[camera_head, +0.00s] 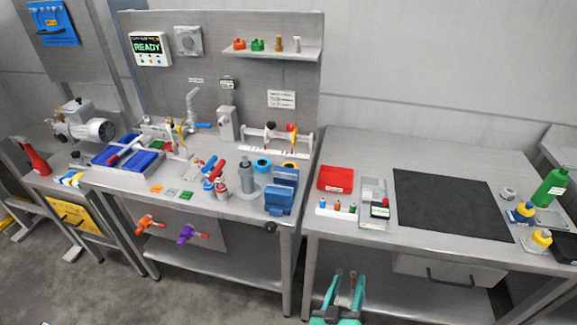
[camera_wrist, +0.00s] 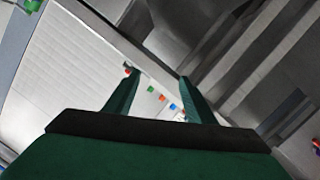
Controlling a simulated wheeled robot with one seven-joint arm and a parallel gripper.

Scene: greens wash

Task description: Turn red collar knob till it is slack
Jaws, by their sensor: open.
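A small red knob (camera_head: 291,127) stands on a white rail fixture (camera_head: 275,152) at the back right of the left bench, beside a black knob (camera_head: 270,126). It is too small to tell whether this is the collar knob or how tight it is. My gripper (camera_head: 345,282) is in front of the right bench, low and far from the fixture. It is open and empty; its two fingers also show apart in the wrist view (camera_wrist: 157,78). No red knob is clear between the fingers there.
A blue vise (camera_head: 280,192), red-handled tool (camera_head: 212,170) and grey cylinder (camera_head: 247,180) crowd the left bench's front. Orange (camera_head: 148,223) and purple (camera_head: 188,234) valves stick out below its edge.

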